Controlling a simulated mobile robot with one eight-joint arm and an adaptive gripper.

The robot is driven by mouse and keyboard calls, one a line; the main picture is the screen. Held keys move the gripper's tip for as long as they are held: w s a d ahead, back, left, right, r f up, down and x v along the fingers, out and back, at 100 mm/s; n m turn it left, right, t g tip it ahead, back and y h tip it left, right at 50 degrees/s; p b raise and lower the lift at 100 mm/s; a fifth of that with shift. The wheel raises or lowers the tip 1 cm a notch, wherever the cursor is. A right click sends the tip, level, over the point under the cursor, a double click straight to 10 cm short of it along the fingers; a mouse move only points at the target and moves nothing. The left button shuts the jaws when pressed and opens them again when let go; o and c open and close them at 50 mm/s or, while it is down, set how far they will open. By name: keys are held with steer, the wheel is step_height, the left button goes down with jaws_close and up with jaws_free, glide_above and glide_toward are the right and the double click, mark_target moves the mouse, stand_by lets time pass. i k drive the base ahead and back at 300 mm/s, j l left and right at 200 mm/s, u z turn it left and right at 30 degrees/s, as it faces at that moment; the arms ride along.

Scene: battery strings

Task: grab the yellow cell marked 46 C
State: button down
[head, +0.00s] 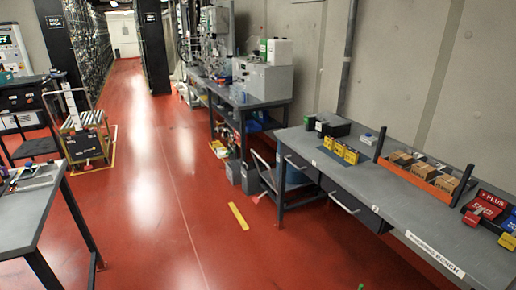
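A short row of small yellow cells (340,149) stands on the grey workbench (410,212) at the right, near its far end. Their markings are too small to read, so I cannot tell which one is marked 46 C. My gripper is not in view.
A black box (333,124) stands just behind the cells. An orange tray (428,180) with brown boxes and several red and blue blocks (486,206) lie nearer on the bench. Another table (28,214) is at left. The red floor (180,200) between is open, with a yellow strip.

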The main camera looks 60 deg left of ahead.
mark_target(340, 148)
steer(key=u, duration=1.4)
steer(key=i+j+z, duration=0.3)
steer(key=i, duration=0.35)
steer(key=i+j+z, duration=0.3)
steer(key=i, duration=0.35)
steer(key=i+j+z, duration=0.3)
steer(key=i+j, duration=0.3)
steer(key=i+j+z, duration=0.3)
steer(key=i+j, duration=0.2)
steer(key=j, duration=0.15)
steer(key=i+j+z, duration=0.35)
steer(key=j, duration=0.45)
steer(key=i, duration=0.05)
